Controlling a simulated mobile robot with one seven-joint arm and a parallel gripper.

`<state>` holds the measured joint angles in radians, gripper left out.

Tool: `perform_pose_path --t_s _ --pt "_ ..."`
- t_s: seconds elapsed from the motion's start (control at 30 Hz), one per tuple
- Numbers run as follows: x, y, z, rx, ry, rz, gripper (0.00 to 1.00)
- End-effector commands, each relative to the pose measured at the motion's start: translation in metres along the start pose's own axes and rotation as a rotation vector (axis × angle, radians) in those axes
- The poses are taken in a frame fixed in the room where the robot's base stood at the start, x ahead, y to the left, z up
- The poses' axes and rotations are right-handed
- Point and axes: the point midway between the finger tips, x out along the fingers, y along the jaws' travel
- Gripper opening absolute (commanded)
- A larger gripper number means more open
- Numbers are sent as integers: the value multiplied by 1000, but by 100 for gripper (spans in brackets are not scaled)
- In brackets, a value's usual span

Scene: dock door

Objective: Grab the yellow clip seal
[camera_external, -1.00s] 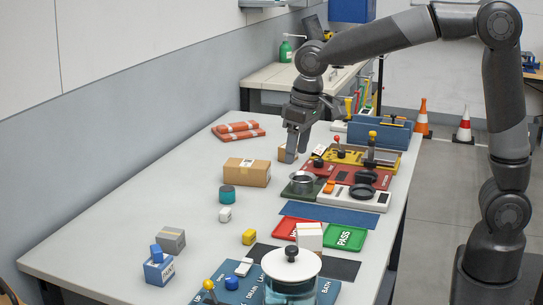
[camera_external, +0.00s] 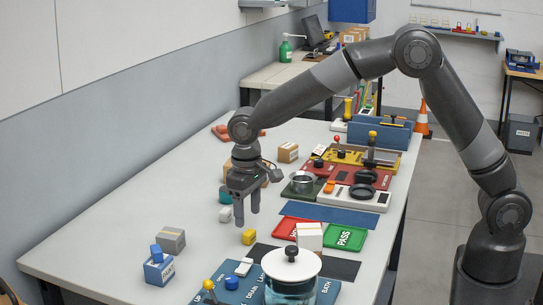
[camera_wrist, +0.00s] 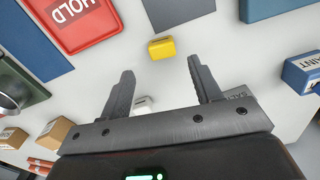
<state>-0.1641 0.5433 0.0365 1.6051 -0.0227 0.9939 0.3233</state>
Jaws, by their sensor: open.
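The yellow clip seal (camera_external: 249,237) is a small yellow block lying on the grey-white table. In the wrist view the yellow clip seal (camera_wrist: 161,48) lies beyond the fingertips, roughly centred between them. My gripper (camera_external: 247,221) is open with its fingers pointing down, above the table and just behind the yellow clip seal. In the wrist view my gripper (camera_wrist: 158,68) has its two fingers spread wide, with nothing held between them. A small white block (camera_wrist: 143,104) shows low between the fingers.
Near the clip seal are a red HOLD tray (camera_external: 285,228), a dark mat (camera_external: 335,268), a grey box (camera_external: 171,240) and a blue PAINT block (camera_external: 159,270). A cardboard box (camera_external: 288,152) stands farther back. A glass jar with a white lid (camera_external: 291,265) is at the front.

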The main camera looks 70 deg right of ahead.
Motion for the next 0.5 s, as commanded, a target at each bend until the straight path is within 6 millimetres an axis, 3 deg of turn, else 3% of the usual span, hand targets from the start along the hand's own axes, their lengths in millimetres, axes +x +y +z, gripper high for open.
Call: perform_pose_path --t_s 0.5 --pt "55 -4 5 0 0 0 58"
